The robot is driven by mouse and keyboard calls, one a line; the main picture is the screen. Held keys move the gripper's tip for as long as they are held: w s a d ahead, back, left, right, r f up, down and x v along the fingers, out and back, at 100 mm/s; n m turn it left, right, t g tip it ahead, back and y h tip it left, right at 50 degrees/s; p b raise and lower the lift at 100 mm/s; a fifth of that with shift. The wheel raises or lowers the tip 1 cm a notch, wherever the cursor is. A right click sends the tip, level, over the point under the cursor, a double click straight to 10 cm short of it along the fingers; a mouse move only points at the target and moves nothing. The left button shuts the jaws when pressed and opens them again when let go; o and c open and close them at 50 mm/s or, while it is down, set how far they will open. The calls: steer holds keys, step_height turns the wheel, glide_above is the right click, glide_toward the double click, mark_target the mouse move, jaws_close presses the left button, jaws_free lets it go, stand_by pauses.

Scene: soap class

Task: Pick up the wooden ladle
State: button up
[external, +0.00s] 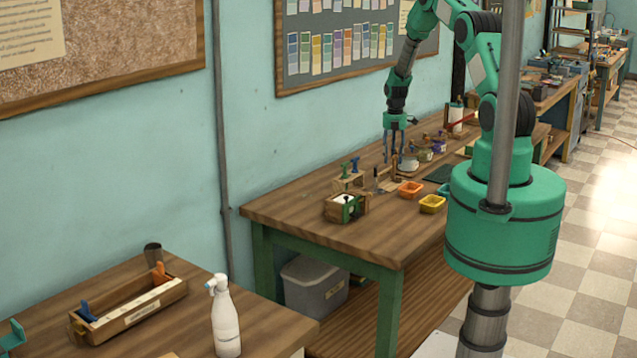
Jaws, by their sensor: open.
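My gripper (394,155) points straight down over the middle of the wooden worktable (300,215), with its fingers apart. A thin brown upright piece (394,168), which looks like the wooden ladle, stands directly below and between the fingertips. It is very small here, and its bowl cannot be made out. I cannot tell whether the fingers touch it.
Small orange (411,189) and yellow (432,204) trays lie to the right of the gripper. A wooden box with a green clamp (347,208) stands to the left. Several jars (424,154) stand behind. The table's near left end is clear.

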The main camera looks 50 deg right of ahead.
steer(key=shift+f, duration=0.15)
stand_by(0.4)
jaws_close()
